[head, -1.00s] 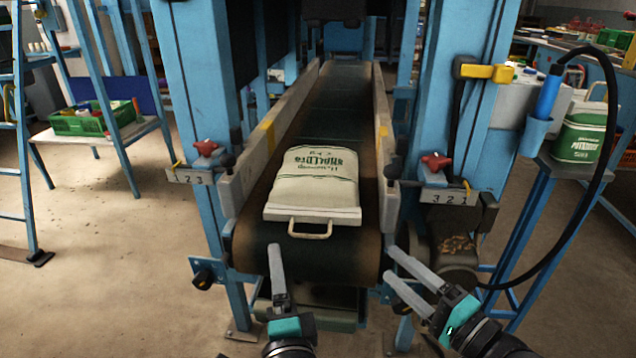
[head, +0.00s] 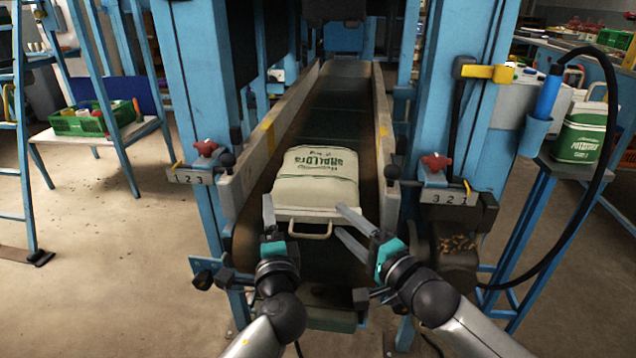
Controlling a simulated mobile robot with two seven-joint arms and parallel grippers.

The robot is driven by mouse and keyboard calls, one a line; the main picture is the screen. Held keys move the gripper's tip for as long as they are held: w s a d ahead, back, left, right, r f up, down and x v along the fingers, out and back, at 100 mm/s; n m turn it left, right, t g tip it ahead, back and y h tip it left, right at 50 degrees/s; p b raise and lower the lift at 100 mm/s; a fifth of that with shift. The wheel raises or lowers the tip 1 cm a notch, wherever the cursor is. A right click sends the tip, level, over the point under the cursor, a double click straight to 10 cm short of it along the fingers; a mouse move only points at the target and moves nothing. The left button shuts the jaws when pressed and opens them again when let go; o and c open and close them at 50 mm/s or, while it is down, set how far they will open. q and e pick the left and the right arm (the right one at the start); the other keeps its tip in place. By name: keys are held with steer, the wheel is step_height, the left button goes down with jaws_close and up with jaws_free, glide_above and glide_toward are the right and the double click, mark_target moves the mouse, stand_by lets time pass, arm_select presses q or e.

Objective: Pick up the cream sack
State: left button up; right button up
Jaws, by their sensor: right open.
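The cream sack (head: 315,190) with green lettering lies flat on the conveyor belt, its looped handle (head: 311,236) towards me. My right gripper (head: 341,220) is open and empty. Its two fingers point left, with the tips close to the right side of the handle; I cannot tell whether they touch it. My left gripper (head: 268,212) is at the left front corner of the sack, pointing up the belt. It is seen edge-on, with only one finger clear, so its opening is hidden.
The dark belt (head: 343,100) runs between side rails (head: 258,150), with blue posts on both sides. A green and white sack (head: 582,135) stands on a stand at right, near a black hose. A green crate (head: 88,122) sits on a shelf at left.

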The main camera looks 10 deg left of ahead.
arm_select(q)
steer(key=shift+x, duration=0.8)
arm_select(e)
steer(key=shift+x, duration=0.8)
arm_select(q)
steer(key=shift+s, duration=0.1)
steer(key=c, duration=1)
arm_select(e)
jaws_close()
arm_select(q)
steer(key=shift+r, duration=0.1)
jaws_close()
arm_select(e)
steer(key=shift+s, duration=0.1)
